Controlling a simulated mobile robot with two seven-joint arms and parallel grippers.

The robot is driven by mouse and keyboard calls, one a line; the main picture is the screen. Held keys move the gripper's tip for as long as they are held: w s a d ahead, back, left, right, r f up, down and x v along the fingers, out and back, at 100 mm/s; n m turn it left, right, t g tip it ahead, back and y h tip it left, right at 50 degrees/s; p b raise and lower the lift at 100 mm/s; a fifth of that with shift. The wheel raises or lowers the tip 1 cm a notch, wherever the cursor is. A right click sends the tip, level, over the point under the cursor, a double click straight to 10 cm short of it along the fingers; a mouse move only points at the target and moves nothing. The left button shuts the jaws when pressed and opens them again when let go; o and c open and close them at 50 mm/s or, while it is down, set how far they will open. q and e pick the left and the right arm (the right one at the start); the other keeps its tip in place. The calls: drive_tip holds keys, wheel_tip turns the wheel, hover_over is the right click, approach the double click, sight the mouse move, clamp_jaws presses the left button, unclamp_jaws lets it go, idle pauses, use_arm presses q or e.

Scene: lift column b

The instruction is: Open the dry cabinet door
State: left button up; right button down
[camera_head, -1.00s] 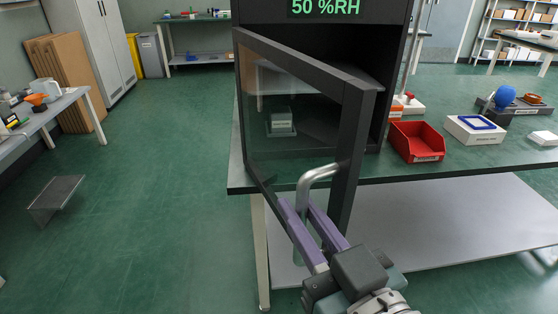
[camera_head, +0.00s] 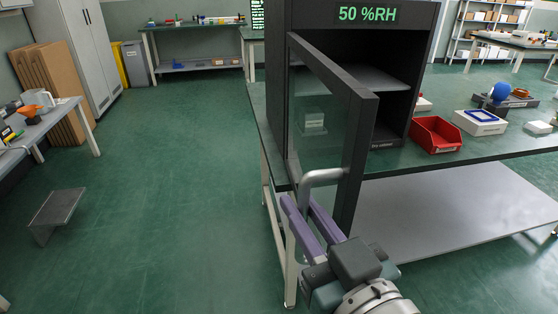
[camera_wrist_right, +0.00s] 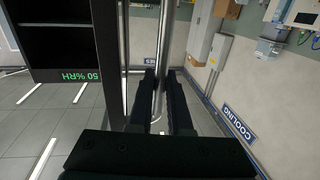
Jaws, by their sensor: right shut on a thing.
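The dry cabinet (camera_head: 400,75) stands on the green bench, with a "50 %RH" display on its top band. Its dark-framed glass door (camera_head: 328,112) is swung out toward me, hinged at the left, and part of the dark interior with a shelf shows at the right of the door. My right gripper (camera_head: 300,205) is shut on the grey door handle (camera_head: 318,178). In the right wrist view the handle bar (camera_wrist_right: 161,60) runs between the two dark fingers (camera_wrist_right: 160,100). My left gripper is not in view.
A red bin (camera_head: 436,134) and a white box with a blue frame (camera_head: 480,122) sit on the bench (camera_head: 480,155) right of the cabinet. A low step (camera_head: 57,208) stands on the floor at left. The green floor left of the door is clear.

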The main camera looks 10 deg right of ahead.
drive_tip(key=c, duration=1.1)
unclamp_jaws()
drive_tip(key=shift+d, duration=0.1)
drive_tip(key=p+v, duration=0.1)
drive_tip(key=v, duration=0.9)
drive_tip(key=shift+w+r, duration=0.1)
